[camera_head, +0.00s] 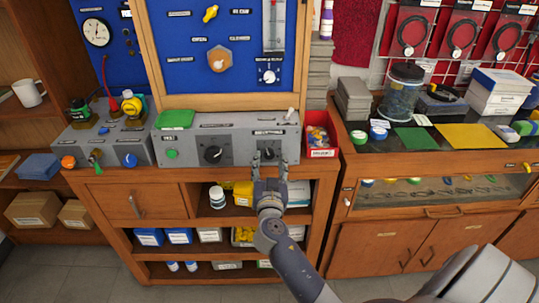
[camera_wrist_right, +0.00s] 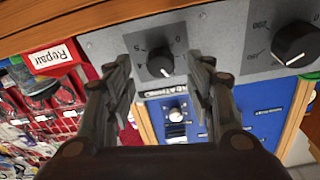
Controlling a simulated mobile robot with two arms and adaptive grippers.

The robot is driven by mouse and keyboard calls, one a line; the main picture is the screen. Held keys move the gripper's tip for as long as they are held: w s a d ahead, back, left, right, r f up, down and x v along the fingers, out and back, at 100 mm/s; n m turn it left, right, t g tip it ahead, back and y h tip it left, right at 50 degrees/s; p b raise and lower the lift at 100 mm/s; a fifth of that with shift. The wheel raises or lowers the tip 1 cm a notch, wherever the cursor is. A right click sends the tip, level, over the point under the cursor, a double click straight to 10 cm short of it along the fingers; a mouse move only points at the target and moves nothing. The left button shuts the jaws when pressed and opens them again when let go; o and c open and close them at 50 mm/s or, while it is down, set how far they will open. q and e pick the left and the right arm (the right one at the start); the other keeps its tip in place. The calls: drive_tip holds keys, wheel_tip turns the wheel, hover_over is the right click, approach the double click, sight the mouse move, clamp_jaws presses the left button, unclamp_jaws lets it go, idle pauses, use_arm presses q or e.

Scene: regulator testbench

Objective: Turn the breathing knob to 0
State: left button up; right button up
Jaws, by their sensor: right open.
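The breathing knob (camera_wrist_right: 161,64) is a round black knob on the grey panel face. It sits between the fingers of my right gripper (camera_wrist_right: 162,85) in the wrist view, with small dial marks around it and a label beside it. A light pointer mark shows on its face, but I cannot tell exactly which mark it meets. In the head view the knob (camera_head: 268,153) is just beyond the fingertips of my right gripper (camera_head: 269,163). The gripper is open, with a finger on either side of the knob; I cannot tell whether they touch it. My left gripper is not in view.
A larger black dial (camera_head: 213,155) with numbers sits left on the same grey panel (camera_head: 190,146). A red-labelled bin (camera_head: 320,152) stands close at the right. A blue board (camera_head: 180,60) rises behind. Shelves with small boxes lie below.

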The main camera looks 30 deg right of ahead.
sight(269, 154)
drive_tip(key=shift+x, duration=1.35)
drive_tip(key=c, duration=1.1)
drive_tip(key=shift+o, duration=0.2)
